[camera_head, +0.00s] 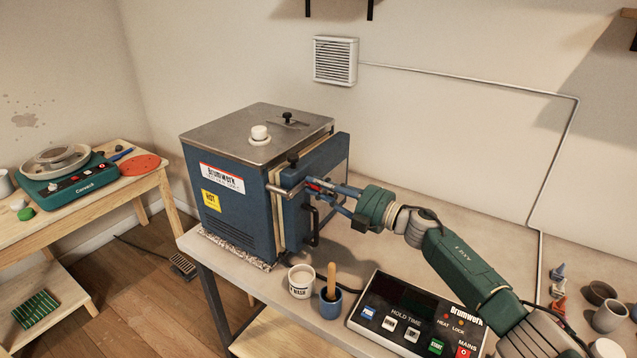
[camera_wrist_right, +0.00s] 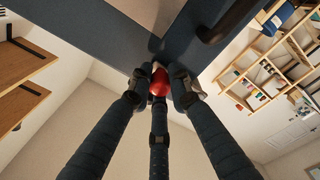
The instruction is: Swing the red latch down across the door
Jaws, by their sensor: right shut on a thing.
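The blue kiln (camera_head: 228,205) stands on the bench with its grey lid on top. Its blue door (camera_head: 338,160) is on the right side, and a pale band shows between door and body. The red latch (camera_head: 314,184) is at the door's upper part, mostly hidden by my fingers. My right gripper (camera_head: 322,189) reaches in from the right, shut on the latch. In the right wrist view the latch's round red end (camera_wrist_right: 159,82) sits between the fingertips. How far the latch is turned is hard to tell. My left gripper is not in view.
Below the door stand a white cup (camera_head: 301,282) and a blue pot (camera_head: 330,305) with a wooden-handled tool. A control box (camera_head: 405,318) lies in front of my right arm. Small pots are at the right edge. The bench behind my arm is clear.

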